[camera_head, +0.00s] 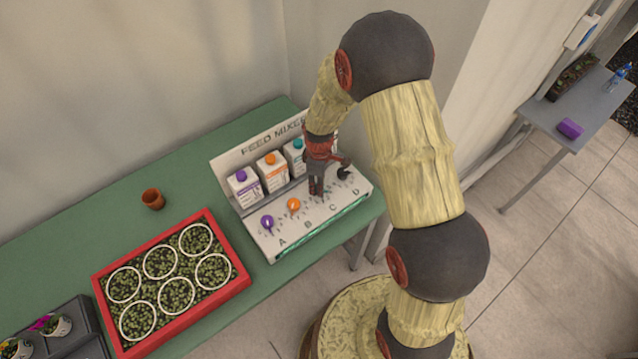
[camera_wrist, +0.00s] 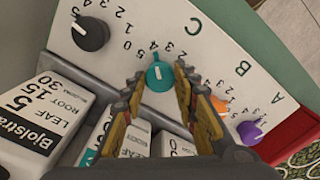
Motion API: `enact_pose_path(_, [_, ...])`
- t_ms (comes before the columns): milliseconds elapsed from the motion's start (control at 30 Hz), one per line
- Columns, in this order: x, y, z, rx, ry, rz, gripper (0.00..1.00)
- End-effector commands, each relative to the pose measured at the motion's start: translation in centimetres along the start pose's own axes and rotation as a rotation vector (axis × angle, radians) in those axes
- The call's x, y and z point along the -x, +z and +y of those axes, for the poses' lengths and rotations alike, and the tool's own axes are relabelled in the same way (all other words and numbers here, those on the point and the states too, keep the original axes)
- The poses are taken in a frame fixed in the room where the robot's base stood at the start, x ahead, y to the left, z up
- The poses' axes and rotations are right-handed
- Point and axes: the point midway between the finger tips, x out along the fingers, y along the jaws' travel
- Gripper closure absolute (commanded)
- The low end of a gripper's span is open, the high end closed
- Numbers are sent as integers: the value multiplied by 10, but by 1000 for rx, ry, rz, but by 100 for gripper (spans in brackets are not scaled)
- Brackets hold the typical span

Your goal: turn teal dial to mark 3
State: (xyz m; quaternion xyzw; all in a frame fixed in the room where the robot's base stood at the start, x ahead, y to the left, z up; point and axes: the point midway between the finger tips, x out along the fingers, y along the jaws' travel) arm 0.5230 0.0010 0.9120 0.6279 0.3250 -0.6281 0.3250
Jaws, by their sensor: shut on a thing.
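The teal dial (camera_wrist: 160,76) is at letter C on the white feed mixer panel (camera_wrist: 215,50). In the wrist view it sits between the two fingers of my gripper (camera_wrist: 159,76), which is shut on it. A pale line shows on its top face, and its small tip points up the picture towards the printed numbers. I cannot tell exactly which mark it meets. In the head view my gripper (camera_head: 316,192) reaches down onto the panel and hides the teal dial.
A black dial (camera_wrist: 90,33) is on one side of the teal dial; an orange dial (camera_wrist: 219,104) and a purple dial (camera_wrist: 250,132) are on the other. Cartons (camera_head: 272,172) stand behind the dials. A red seedling tray (camera_head: 243,279) and brown pot (camera_head: 153,198) are left on the green table.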

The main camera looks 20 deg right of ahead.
Motion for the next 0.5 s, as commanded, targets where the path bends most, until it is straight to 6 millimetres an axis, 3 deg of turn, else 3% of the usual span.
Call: enact_pose_path(500, [0, 0, 0, -314, 0, 0, 96])
